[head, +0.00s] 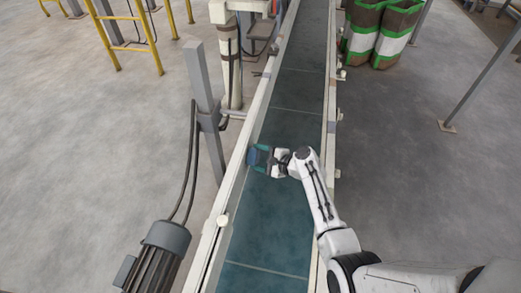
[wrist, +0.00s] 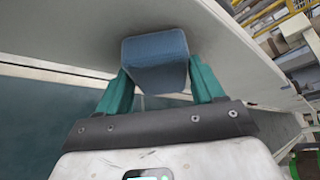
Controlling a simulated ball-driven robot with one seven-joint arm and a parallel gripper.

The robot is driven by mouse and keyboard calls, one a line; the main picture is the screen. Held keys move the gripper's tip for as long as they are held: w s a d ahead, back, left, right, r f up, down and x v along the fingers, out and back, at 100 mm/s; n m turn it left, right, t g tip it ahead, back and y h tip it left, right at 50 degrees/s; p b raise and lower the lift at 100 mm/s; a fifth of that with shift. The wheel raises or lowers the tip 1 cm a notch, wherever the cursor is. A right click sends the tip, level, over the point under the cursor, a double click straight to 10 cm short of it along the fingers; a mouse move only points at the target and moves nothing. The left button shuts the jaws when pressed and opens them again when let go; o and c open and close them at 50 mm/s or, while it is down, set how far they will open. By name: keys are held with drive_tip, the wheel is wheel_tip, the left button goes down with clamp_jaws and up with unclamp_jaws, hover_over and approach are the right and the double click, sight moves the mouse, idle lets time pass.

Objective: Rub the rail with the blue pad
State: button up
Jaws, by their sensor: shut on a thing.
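My gripper (head: 267,158) is shut on the blue pad (head: 253,156) above the conveyor belt, beside the inner side of the left rail (head: 237,168). In the wrist view, the pad (wrist: 157,52) is a blue block held between two green fingers. Behind it is a broad pale grey surface (wrist: 75,28), which looks like the rail's face. The pad is against or very close to that surface; contact itself is hidden. The rail is long and off-white, running along the belt's left edge.
The dark teal belt (head: 268,225) is bare. A grey post (head: 203,85) and a motor (head: 160,255) stand left of the rail. Green, brown and white bags (head: 394,35) stand at the upper right. A yellow frame (head: 110,35) is at the upper left.

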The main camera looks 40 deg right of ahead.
drive_tip(key=shift+s+a+p, duration=0.65)
drive_tip(key=shift+a+p, duration=0.05)
drive_tip(key=shift+a, duration=0.3)
drive_tip(key=shift+s+a+p, duration=0.6)
drive_tip(key=shift+a+p, duration=0.05)
drive_tip(key=shift+a, duration=0.4)
drive_tip(key=shift+s+a+p, duration=0.65)
drive_tip(key=shift+a+p, duration=0.05)
drive_tip(key=shift+a, duration=0.3)
drive_tip(key=s+d, duration=0.3)
drive_tip(key=s, duration=0.2)
drive_tip(key=shift+d, duration=0.35)
drive_tip(key=shift+s, duration=0.1)
drive_tip(key=shift+s+d, duration=0.4)
drive_tip(key=shift+s, duration=0.2)
drive_tip(key=shift+s+d, duration=0.4)
drive_tip(key=shift+s, duration=0.2)
